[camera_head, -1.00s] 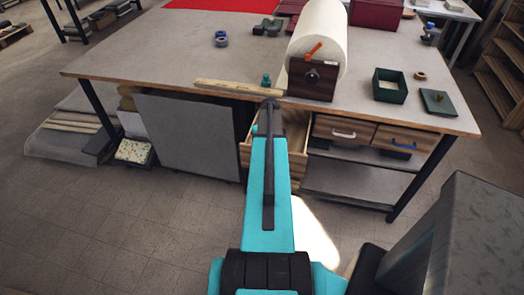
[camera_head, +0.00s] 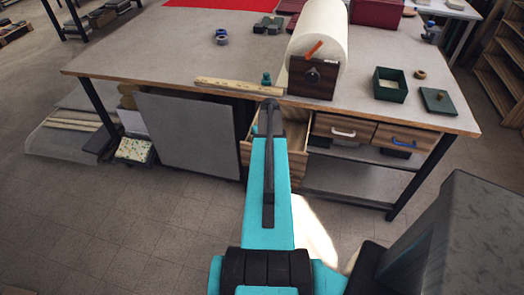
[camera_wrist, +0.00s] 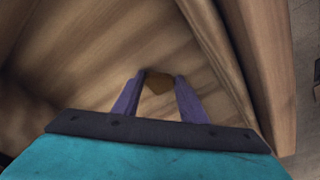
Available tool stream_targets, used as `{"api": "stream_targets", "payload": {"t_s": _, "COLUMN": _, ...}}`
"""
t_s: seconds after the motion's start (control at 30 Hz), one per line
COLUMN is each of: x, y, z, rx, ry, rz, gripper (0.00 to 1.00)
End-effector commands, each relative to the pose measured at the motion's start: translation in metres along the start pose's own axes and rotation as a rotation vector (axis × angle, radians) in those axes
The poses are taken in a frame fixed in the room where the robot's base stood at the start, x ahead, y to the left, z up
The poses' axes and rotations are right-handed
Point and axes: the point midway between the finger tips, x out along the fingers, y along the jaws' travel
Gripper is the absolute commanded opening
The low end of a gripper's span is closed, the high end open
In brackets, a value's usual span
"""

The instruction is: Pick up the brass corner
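The brass corner (camera_wrist: 158,83) is a small brown-gold piece on the wooden floor of an open drawer. In the wrist view it shows between the tips of my gripper (camera_wrist: 160,78), whose two purple fingers stand apart on either side of it. I cannot tell whether the fingertips touch it. The open drawer (camera_head: 297,160) juts out under the table's front edge in the head view. There my arm reaches to the drawer and hides my gripper and the brass corner.
The drawer wall (camera_wrist: 262,60) rises close on the right in the wrist view. Above is the grey worktable (camera_head: 150,65) with a wooden strip (camera_head: 240,88), a white roll (camera_head: 320,35) and a green box (camera_head: 390,85). A grey panel (camera_head: 188,135) stands left of the drawer.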

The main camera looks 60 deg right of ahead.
Motion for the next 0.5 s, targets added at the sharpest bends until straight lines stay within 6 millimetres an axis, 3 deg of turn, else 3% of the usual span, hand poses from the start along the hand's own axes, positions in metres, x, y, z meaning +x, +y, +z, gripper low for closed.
{"api": "stream_targets", "payload": {"t_s": 0.5, "x": -0.0056, "y": 0.0003, "z": -0.0007, "rx": 0.0, "ry": 0.001, "rz": 0.001, "gripper": 0.17}}
